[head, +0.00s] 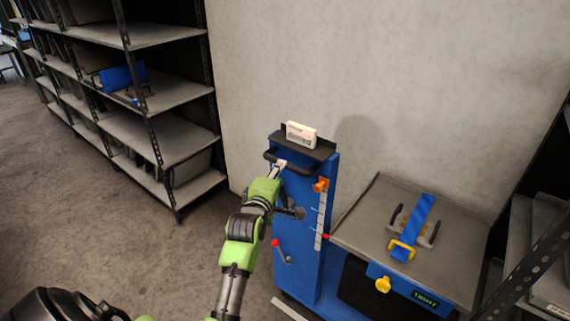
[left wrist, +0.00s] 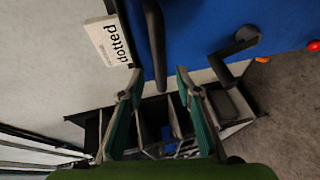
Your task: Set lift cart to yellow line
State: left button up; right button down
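The lift cart has a blue column (head: 295,225) and a grey platform (head: 365,215) to its right. A black push handle (head: 284,166) crosses the column's top, and a black crank (head: 292,212) sits below it. A pale scale strip (head: 322,215) has an orange pointer (head: 321,185) near its top and a red mark (head: 326,236) low down. I cannot make out a yellow line. My left gripper (head: 279,171) is at the push handle. In the left wrist view its fingers (left wrist: 156,80) are apart, with the handle bar (left wrist: 154,40) between them. My right gripper is not in view.
A die with a blue strap (head: 415,225) and yellow handle lies on the platform. A yellow knob (head: 383,285) and a "TIGHT" display (head: 425,299) are on its front. A white card (head: 301,135) tops the column. Shelving (head: 160,135) stands left; floor between is clear.

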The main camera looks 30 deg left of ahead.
pick_arm(q)
jog(key=x, duration=0.6)
jog(key=shift+w+a+f, duration=0.1)
jog(key=shift+w+a, duration=0.05)
jog(key=shift+w, duration=0.2)
grip_shut()
